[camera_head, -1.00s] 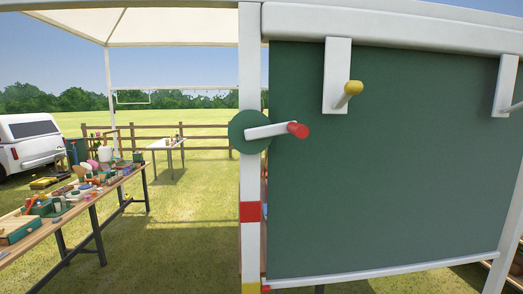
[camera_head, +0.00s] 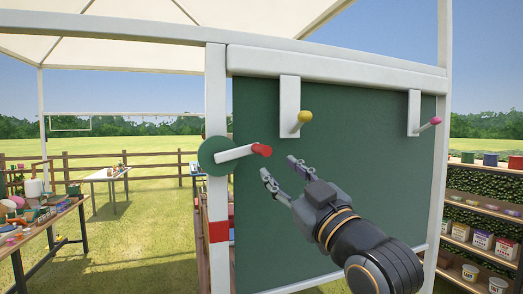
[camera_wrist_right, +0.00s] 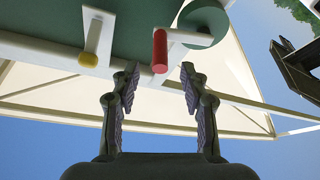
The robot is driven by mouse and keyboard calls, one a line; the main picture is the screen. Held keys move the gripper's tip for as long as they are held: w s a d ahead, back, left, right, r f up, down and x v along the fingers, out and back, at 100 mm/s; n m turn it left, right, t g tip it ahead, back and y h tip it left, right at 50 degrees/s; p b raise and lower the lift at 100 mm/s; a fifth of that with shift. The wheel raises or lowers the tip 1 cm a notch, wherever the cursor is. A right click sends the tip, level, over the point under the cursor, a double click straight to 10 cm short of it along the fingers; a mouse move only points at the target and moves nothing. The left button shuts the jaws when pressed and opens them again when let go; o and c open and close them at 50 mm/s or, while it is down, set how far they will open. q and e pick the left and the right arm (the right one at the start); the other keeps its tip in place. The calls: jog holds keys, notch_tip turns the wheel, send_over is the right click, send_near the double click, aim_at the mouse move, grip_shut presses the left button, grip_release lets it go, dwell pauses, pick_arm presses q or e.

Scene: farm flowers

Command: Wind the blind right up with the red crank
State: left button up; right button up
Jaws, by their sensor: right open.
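The red crank handle (camera_head: 261,150) sticks out from a white arm on a green disc (camera_head: 213,156) on the white post. The crank arm points right and slightly up. The green blind (camera_head: 345,165) hangs down beside the post, its white bottom bar low in the frame. My right gripper (camera_head: 278,170) is open and empty, just right of and below the red handle, apart from it. In the right wrist view the red handle (camera_wrist_right: 160,50) lies beyond the gap between the open fingers (camera_wrist_right: 159,88). My left gripper is not in view.
A yellow-knobbed lever (camera_head: 303,118) and a pink-knobbed lever (camera_head: 435,121) hang in front of the blind. Shelves with pots and tubs (camera_head: 480,210) stand at right. A cluttered table (camera_head: 50,215) stands at left, with open grass between.

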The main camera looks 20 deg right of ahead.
aim_at(262, 152)
jog(key=p+x, duration=0.1)
jog(key=x, duration=0.1)
jog(key=p+x, duration=0.1)
jog(key=x, duration=0.2)
jog(key=p+x, duration=0.2)
jog(key=x, duration=0.1)
jog(key=shift+a+r, duration=0.3)
jog(key=shift+a, duration=0.05)
jog(key=shift+w, duration=0.25)
jog(key=shift+w+d+f, duration=0.1)
jog(key=shift+w+d, duration=0.1)
jog(key=shift+w, duration=0.05)
jog(key=shift+s+a, duration=0.1)
jog(key=c, duration=0.6)
grip_shut()
